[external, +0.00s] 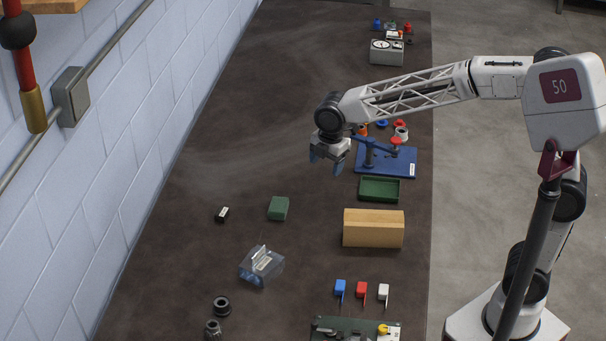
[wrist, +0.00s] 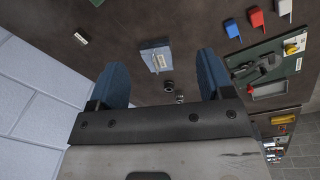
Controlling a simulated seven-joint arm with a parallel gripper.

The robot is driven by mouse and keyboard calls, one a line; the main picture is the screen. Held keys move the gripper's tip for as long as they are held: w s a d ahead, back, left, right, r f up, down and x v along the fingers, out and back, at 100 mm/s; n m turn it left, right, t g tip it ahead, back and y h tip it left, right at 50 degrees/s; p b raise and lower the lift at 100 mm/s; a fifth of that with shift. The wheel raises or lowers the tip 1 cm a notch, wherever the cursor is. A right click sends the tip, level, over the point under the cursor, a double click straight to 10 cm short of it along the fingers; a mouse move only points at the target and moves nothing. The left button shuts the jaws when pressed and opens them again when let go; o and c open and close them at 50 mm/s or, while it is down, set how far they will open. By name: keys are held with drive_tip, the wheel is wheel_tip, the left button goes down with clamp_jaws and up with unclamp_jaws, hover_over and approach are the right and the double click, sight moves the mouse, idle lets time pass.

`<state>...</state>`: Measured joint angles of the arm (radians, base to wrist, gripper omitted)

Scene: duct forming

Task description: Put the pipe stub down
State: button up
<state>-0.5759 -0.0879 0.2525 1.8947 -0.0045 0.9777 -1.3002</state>
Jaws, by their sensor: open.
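My gripper (external: 326,162) is open, with its blue fingers apart. It hangs above the dark table, left of the blue stand, and nothing shows between the fingers. In the wrist view the open gripper (wrist: 162,68) also looks empty. Two short dark round parts that look like pipe pieces lie at the near left of the table: a flanged ring (external: 221,306) and a smaller fitting (external: 213,328). They also show in the wrist view as a ring (wrist: 168,86) and a fitting (wrist: 180,99). I cannot tell which thing is the pipe stub.
A blue stand (external: 405,166), a green tray (external: 380,189) and a wooden block (external: 373,228) line the right side. A green block (external: 278,208), a small black item (external: 222,214) and a clear blue-grey box (external: 261,265) lie left. The table's left middle is mostly free, beside the wall.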

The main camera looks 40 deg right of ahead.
drive_tip(key=s+d+r+m, duration=0.1)
drive_tip(key=s+d+m, duration=0.4)
drive_tip(key=d, duration=0.6)
drive_tip(key=s+d+r+m, duration=0.1)
drive_tip(key=s+d+m, duration=0.35)
drive_tip(key=d, duration=0.65)
drive_tip(key=s+d+f+m+t, duration=0.1)
drive_tip(key=s+d+f+m, duration=0.3)
drive_tip(key=s+d+m, duration=0.8)
drive_tip(key=s+d, duration=0.2)
drive_tip(key=s, duration=0.3)
drive_tip(key=shift+d+t+h, duration=0.3)
drive_tip(key=shift+h, duration=0.1)
